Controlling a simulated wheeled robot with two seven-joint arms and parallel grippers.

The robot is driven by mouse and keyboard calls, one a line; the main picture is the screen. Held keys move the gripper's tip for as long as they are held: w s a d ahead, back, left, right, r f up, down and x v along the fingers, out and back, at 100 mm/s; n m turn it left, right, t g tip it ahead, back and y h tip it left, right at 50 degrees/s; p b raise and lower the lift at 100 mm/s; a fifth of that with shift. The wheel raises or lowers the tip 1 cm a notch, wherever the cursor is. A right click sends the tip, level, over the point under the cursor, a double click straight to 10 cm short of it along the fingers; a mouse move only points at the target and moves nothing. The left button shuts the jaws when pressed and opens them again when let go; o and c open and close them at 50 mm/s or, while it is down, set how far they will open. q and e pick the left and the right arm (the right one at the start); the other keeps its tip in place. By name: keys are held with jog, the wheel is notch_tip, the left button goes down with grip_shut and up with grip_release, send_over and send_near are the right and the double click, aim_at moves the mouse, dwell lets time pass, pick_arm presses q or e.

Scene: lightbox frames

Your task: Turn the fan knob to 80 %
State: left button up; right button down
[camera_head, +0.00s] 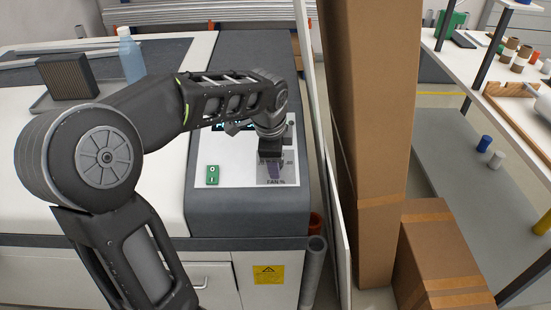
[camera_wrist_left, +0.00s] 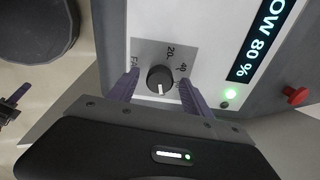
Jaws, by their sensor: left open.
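The fan knob (camera_wrist_left: 160,80) is a round black knob with a white mark, on a grey scale plate (camera_wrist_left: 180,48) with "FAN", "20" and "40" readable. Its mark points down in the left wrist view, toward my gripper body; the numbers on that side are hidden. My left gripper (camera_wrist_left: 159,75) is open, with one purple finger on each side of the knob; I cannot tell whether they touch it. In the head view my left gripper (camera_head: 274,168) is over the "FAN %" plate (camera_head: 290,180) and hides the knob. My right gripper is not in view.
The display (camera_wrist_left: 263,38) shows "OW 80 %", partly cut off. A green switch (camera_head: 212,175) is left of the plate. Tall cardboard (camera_head: 370,100) stands close right of the machine. A bottle (camera_head: 130,58) stands back left.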

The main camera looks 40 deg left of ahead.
pick_arm(q)
jog(key=a+v, duration=0.1)
jog(key=v, duration=0.6)
jog(key=shift+d+r, duration=0.2)
jog(key=shift+d, duration=0.35)
